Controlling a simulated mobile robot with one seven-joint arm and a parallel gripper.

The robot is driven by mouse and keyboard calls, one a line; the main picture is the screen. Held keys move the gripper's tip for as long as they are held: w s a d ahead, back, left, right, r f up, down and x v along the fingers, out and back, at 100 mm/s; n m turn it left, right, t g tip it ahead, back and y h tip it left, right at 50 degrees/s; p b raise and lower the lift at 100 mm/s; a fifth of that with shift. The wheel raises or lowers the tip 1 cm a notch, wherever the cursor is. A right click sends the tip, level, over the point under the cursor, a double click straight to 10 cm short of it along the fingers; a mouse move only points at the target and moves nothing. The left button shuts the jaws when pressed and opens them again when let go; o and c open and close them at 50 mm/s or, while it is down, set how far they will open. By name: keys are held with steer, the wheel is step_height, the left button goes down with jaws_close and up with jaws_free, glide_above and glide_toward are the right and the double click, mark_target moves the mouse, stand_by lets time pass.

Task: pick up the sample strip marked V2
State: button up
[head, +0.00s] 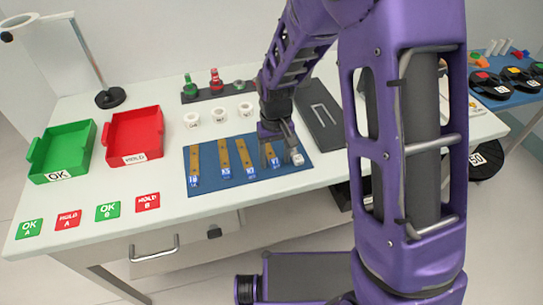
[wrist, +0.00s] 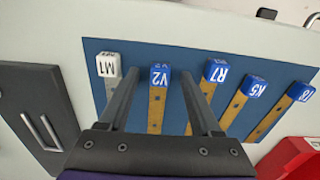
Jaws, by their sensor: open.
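The V2 sample strip (wrist: 160,78) is a tan strip with a blue end block marked V2, lying on the blue mat (wrist: 136,52). In the head view its blue end (head: 275,163) shows beside my fingers. My gripper (wrist: 160,74) is open, with one finger on each side of the V2 strip and visible gaps to it. In the head view my gripper (head: 280,156) is low over the right part of the mat. My gripper's base hides the strip's near part in the wrist view. Whether the fingers touch the mat I cannot tell.
Strips R7 (wrist: 215,72), K5 (wrist: 254,84) and one at the edge (wrist: 299,93) lie right of V2. A white-ended M1 piece (wrist: 108,66) is close to the left finger. A green tray (head: 62,142) and red HOLD tray (head: 133,128) stand left.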

jaws_close()
stand_by(0.3)
steer(key=shift+r, duration=0.15)
